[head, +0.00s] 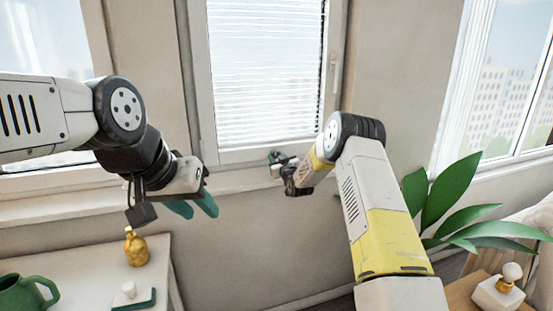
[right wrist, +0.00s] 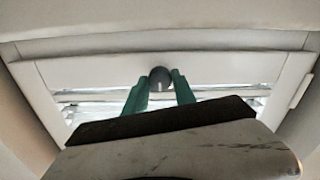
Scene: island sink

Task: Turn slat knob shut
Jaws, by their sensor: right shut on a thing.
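A small dark grey round knob (right wrist: 160,76) sits on the pale bottom rail of the window in the right wrist view. My right gripper (right wrist: 159,80) has its green fingers on both sides of this knob and is shut on it. In the head view, my right gripper (head: 276,158) is at the lower edge of the middle window, and the knob is hidden there. White slats (head: 262,75) cover this window's glass, with thin bright lines between them. My left gripper (head: 196,208) hangs below the sill at the left, with its green fingers apart and empty.
A white table (head: 70,260) at lower left holds a green mug (head: 22,293), a golden bottle (head: 135,247) and a green box-like item (head: 133,298). A leafy plant (head: 455,200) stands right of my right arm. The wall below the sill is clear.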

